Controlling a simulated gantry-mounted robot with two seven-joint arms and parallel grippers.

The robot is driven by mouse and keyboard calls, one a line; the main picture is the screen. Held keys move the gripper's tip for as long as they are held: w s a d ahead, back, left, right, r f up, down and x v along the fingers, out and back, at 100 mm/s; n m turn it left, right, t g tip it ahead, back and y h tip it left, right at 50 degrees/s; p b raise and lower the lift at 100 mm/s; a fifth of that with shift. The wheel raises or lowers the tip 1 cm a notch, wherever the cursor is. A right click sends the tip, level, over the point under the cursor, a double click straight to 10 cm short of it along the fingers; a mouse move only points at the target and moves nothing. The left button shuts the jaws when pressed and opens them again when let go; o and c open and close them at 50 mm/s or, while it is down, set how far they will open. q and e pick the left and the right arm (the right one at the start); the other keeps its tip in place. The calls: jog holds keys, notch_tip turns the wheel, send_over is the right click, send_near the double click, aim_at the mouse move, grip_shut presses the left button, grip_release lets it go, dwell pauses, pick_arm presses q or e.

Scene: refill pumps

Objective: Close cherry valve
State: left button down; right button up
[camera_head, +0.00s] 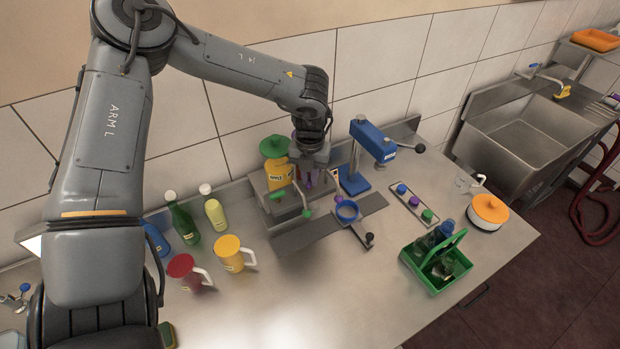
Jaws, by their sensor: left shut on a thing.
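My left arm reaches across from the left, and my left gripper (312,172) points down at the metal pump stand at the back of the counter. The gripper is shut on a small part at the purple dispenser, which I take to be the cherry valve; the gripper and wrist hide most of it. A green valve piece (306,213) sits lower at the front. The valve's angle cannot be told. My right gripper is not visible.
A blue press (372,143) stands right of the pumps. A green crate (434,283) holds bottles. The front middle counter is clear.

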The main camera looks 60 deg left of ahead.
pick_arm(q)
jog(key=m, duration=0.5)
jog(key=shift+b, duration=0.35)
jog(key=m, duration=0.3)
jog(key=shift+m, duration=0.7)
jog(key=c, duration=1.1)
grip_release()
jog(key=shift+c, duration=0.2)
jog(key=shift+r, duration=0.1)
notch_tip(320, 180, up, 11)
